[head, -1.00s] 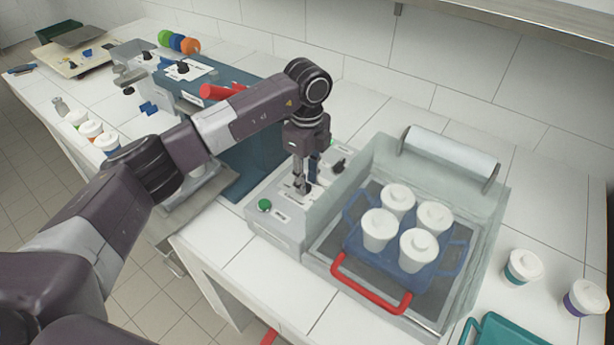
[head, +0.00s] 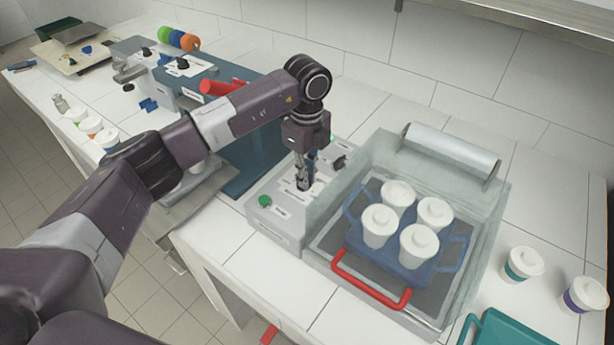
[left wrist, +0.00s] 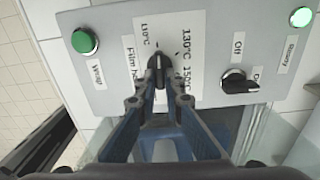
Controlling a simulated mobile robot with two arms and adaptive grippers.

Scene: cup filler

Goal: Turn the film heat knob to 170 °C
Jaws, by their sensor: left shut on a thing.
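The film heat knob (left wrist: 157,66) is a black dial on the grey control panel (left wrist: 112,20), seen in the left wrist view. Labels 110°C, 130°C and 150°C show around it; a 170 °C mark is not visible, and the exact setting of the pointer cannot be read. My left gripper (left wrist: 160,88) points down at the panel with its fingertips shut on the knob. In the head view the left gripper (head: 304,186) hides the knob. My right gripper is not in view.
A green button (left wrist: 85,41), an Off/On knob (left wrist: 238,82) and a lit Ready lamp (left wrist: 301,17) share the panel. To the right, a clear-walled box with a red handle (head: 370,284) holds a blue rack of white-lidded cups (head: 419,246).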

